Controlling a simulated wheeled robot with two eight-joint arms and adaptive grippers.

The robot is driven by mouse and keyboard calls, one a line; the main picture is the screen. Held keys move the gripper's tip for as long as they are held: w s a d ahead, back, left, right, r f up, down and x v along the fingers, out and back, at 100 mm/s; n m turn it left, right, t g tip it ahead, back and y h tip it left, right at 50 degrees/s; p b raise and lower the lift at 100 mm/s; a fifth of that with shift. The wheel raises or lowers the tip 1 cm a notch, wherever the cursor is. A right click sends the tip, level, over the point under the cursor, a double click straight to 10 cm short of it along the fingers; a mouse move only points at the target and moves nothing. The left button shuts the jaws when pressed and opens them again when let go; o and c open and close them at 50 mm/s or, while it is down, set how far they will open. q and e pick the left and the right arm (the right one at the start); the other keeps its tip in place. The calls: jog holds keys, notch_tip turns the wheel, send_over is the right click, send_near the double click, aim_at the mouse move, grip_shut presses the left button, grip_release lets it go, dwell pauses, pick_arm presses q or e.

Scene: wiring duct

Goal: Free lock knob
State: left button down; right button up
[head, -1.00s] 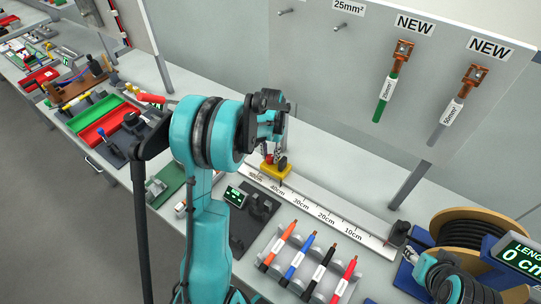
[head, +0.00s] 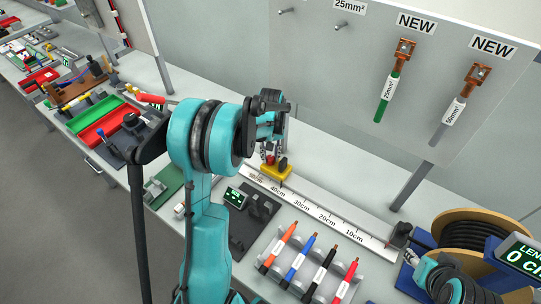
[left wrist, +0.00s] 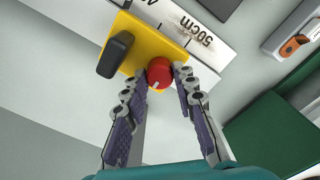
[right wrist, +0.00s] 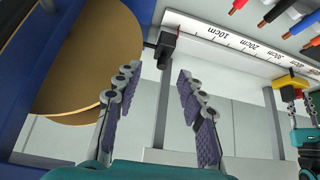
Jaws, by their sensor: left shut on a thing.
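The lock knob is a round red knob with a white mark (left wrist: 160,72), on a yellow stop block (left wrist: 150,48) that sits across the ruler rail (left wrist: 205,30) near its 50cm end. In the head view the yellow block (head: 276,172) shows below my left wrist, with the red knob (head: 270,160) on it. My left gripper (left wrist: 162,78) is shut on the red knob, one finger on each side. A black handle (left wrist: 115,54) stands on the same block, beside the knob. My right gripper (right wrist: 157,75) is open and empty near the rail's 10cm end.
A black end stop (head: 400,234) closes the rail's near end. A cable spool (head: 480,230) stands to its right. The grey panel (head: 360,70) with hanging cables rises behind.

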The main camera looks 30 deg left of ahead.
aim_at(270, 157)
dwell(0.4)
pick_arm(q)
jog(key=c, duration=1.2)
grip_release()
notch_tip(270, 157, up, 12)
